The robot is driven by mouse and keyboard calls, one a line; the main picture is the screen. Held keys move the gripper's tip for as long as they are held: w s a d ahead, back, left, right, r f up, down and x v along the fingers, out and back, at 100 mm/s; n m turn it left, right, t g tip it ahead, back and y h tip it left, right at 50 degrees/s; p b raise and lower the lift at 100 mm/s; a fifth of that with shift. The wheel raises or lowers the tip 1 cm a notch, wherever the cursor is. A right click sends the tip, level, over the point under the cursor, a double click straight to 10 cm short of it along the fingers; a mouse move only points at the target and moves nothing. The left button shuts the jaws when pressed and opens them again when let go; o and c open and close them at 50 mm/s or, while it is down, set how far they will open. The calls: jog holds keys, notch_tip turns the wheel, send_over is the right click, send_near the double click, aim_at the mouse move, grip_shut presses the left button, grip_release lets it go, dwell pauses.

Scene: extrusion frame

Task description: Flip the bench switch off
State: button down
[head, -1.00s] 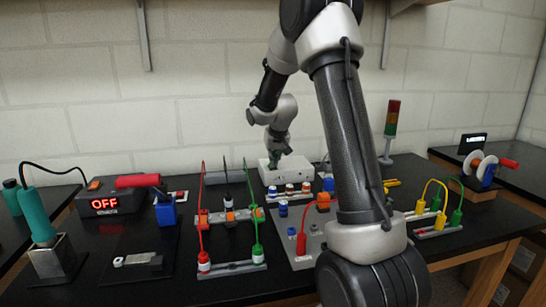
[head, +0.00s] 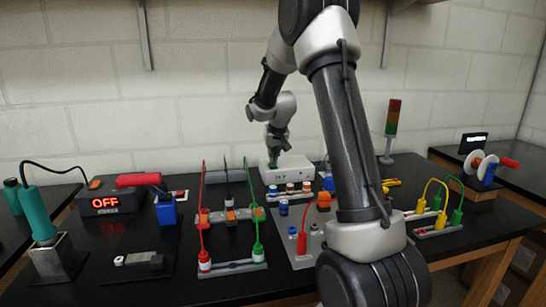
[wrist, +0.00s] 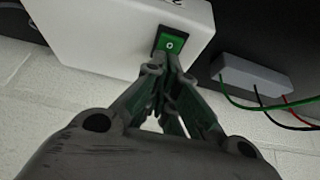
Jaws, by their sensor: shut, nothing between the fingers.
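The bench switch is a green rocker (wrist: 170,43) marked with a white "O", set in a white box (wrist: 100,25) in the wrist view. In the head view the white box (head: 312,172) stands at the back of the bench by the wall. My gripper (wrist: 167,65) is shut and empty, its fingertips right at the lower edge of the rocker. I cannot tell whether they touch it. In the head view my gripper (head: 274,160) is at the left end of the box and hides the switch there.
A grey block with green, red and black wires (wrist: 252,78) lies beside the box. A red-and-green signal tower (head: 391,125) stands to the right. A display reading "OFF" (head: 105,203) is at the left.

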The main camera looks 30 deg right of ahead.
notch_tip(320, 180, up, 4)
jog(key=shift+f, duration=0.1)
jog(key=s+a+r, duration=0.2)
jog(key=s+r, duration=0.4)
jog(key=r, duration=0.1)
jog(key=shift+s, duration=0.4)
jog(key=shift+r, duration=0.1)
jog(key=s+a+n, duration=0.1)
jog(key=s+a, duration=0.3)
jog(key=s, duration=1.3)
jog(key=s+a+n+g+y, duration=0.1)
jog(key=s+a, duration=0.3)
jog(key=s, duration=1.3)
jog(key=shift+s+r+n+y, duration=0.2)
jog(key=shift+n+y, duration=0.1)
jog(key=shift+n, duration=0.3)
